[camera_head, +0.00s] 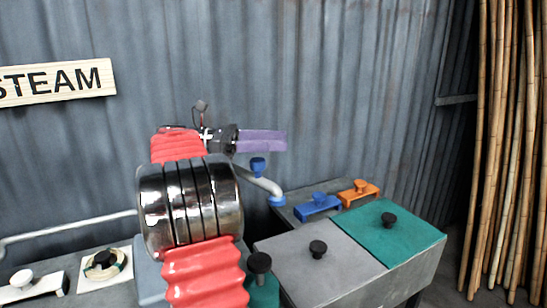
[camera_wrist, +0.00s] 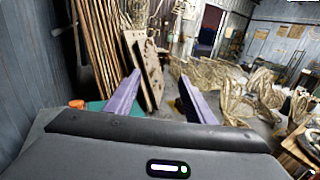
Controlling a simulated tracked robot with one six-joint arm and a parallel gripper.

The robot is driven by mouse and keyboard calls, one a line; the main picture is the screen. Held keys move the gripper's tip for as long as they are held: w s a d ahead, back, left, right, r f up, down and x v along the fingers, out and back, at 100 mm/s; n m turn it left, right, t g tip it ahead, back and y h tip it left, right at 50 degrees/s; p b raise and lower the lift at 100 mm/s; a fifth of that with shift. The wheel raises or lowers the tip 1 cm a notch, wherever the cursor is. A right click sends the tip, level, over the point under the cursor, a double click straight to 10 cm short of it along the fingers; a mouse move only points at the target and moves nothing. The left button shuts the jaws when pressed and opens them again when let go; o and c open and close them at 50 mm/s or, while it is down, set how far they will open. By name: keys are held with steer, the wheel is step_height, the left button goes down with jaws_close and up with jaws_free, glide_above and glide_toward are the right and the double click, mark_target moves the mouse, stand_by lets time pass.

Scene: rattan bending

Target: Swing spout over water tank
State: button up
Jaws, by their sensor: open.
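The spout (camera_head: 262,182) is a grey bent pipe with a blue knob (camera_head: 258,165) on top and a blue tip (camera_head: 277,200). In the head view its tip hangs by the left back edge of the tank (camera_head: 345,285), which has a grey lid (camera_head: 315,262) and a teal lid (camera_head: 395,232), each with a black knob. My gripper (camera_head: 285,141), with purple fingers, is above the spout knob in the picture, apart from it, and points right. In the wrist view my gripper (camera_wrist: 158,92) is open and empty. My arm hides the spout's base.
A blue handle (camera_head: 317,206) and an orange handle (camera_head: 359,192) sit behind the tank lids. A corrugated metal wall (camera_head: 350,90) stands close behind. Bamboo poles (camera_head: 505,140) lean at the right. Rattan bundles (camera_wrist: 215,75) lie on the floor in the wrist view.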

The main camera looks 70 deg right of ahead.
step_height(320, 180, up, 4)
steer(key=shift+f, duration=0.25)
steer(key=shift+c, duration=0.7)
